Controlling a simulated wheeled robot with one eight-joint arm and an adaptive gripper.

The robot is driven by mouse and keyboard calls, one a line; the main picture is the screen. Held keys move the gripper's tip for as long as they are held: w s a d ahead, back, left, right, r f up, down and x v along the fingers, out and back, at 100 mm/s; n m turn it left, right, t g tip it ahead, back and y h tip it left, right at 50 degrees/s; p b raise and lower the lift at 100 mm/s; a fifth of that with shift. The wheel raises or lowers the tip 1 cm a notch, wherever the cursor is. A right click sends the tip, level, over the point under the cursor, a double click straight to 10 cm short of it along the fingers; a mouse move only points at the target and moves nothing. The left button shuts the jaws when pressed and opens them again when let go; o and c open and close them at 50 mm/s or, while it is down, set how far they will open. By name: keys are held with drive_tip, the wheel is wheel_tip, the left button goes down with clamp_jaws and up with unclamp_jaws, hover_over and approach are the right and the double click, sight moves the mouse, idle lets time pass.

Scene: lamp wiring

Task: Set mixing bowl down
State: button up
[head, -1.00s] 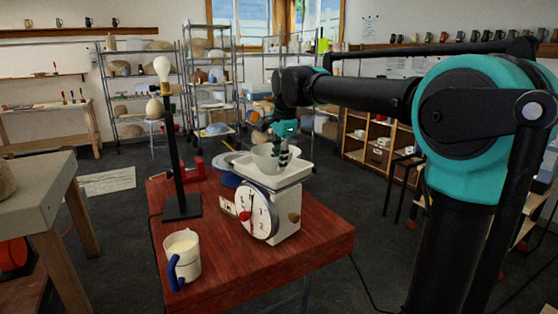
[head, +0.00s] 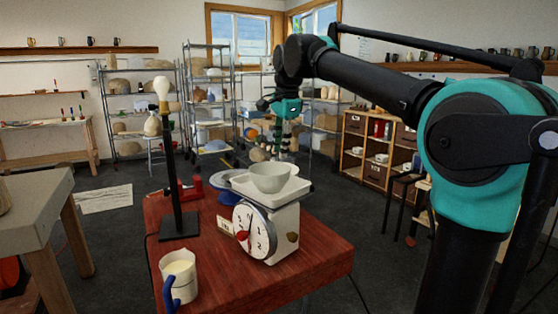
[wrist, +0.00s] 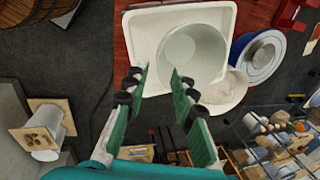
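The mixing bowl (head: 270,177) is pale and round. It stands upright on the white tray of the kitchen scale (head: 266,222), on the red table. In the wrist view the bowl (wrist: 193,55) sits in the tray (wrist: 143,50), just beyond my fingertips. My gripper (head: 284,140) is above and behind the bowl in the head view, apart from it.
A lamp stand with a bulb (head: 162,88) rises at the table's left. A jug with a blue handle (head: 178,277) stands at the front left corner. A blue round thing (head: 228,197) and a red tool (head: 190,188) lie behind the scale. The table's front right is clear.

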drive_tip(key=shift+s+r, duration=0.1)
drive_tip(key=shift+r, duration=0.35)
drive_tip(key=s+d+f+n+t, duration=0.1)
drive_tip(key=s+d+f+n, duration=0.15)
drive_tip(key=d+f, duration=0.75)
drive_tip(key=s+d+f+n, duration=0.2)
drive_tip(key=d+f+n, duration=0.25)
drive_tip(key=f, duration=0.85)
drive_tip(key=s+d+f+n, duration=0.2)
drive_tip(key=s+d+f, duration=0.3)
drive_tip(key=s+f, duration=0.3)
drive_tip(key=s+d+f+n+t+h, duration=0.1)
drive_tip(key=s+d+f+n, duration=0.1)
drive_tip(key=s+d+f, duration=0.3)
drive_tip(key=s+f, duration=0.3)
drive_tip(key=f, duration=0.3)
drive_tip(key=shift+s+n, duration=0.15)
drive_tip(key=shift+n, duration=0.25)
drive_tip(key=shift+o, duration=0.6)
